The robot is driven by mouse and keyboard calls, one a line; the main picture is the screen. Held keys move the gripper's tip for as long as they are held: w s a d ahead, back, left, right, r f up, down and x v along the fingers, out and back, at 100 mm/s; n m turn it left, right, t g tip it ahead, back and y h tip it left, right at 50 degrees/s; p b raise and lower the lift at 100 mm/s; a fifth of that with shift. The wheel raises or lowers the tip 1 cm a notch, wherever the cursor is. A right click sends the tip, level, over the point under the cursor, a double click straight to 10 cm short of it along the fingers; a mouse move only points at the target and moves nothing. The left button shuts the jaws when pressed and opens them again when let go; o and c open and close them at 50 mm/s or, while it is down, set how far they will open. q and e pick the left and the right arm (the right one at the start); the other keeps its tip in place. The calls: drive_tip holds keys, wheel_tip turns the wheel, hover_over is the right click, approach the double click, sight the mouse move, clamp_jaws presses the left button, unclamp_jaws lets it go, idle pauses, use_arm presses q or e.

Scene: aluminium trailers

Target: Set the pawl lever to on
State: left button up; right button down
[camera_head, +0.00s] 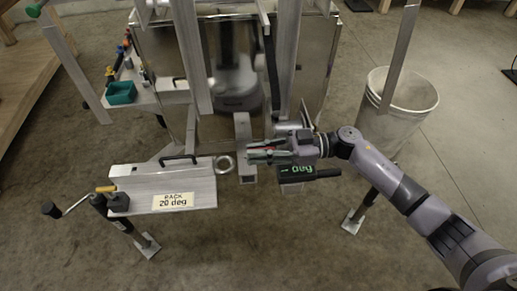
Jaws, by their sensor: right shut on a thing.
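My right gripper (258,152) reaches in from the right with its fingers pointing left, beside the upright metal bar (243,130) at the middle of the trailer's front. It is shut on a small part with a bit of red showing between the fingers, which I take for the pawl lever (269,151). The fingers hide most of this part, so its on or off setting cannot be read. Just below the gripper is a dark readout (297,171) with green characters that look like "1 deg". My left gripper is not in view.
A metal box with a black handle, labelled "RACK 20 deg" (173,200), stands left of the gripper, with a ring (224,164) at its right end. A crank (62,208) sticks out left. A green tray (121,93) and a white bucket (401,92) flank the trailer.

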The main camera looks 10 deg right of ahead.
drive_tip(key=shift+w+r+m+p, duration=0.35)
drive_tip(key=shift+w+m+p, duration=0.5)
drive_tip(key=shift+m, duration=0.1)
drive_tip(key=shift+w+r+m+p, duration=0.35)
drive_tip(key=shift+w+m+p, duration=0.45)
drive_tip(key=shift+m, duration=0.2)
drive_tip(key=shift+w+r+m+p, duration=0.35)
drive_tip(key=shift+w+m+p, duration=0.5)
drive_tip(key=shift+m, duration=0.1)
drive_tip(key=c, duration=1.5)
unclamp_jaws()
drive_tip(key=shift+c, duration=0.2)
wheel_tip(320, 180, up, 10)
drive_tip(key=shift+d, duration=0.1)
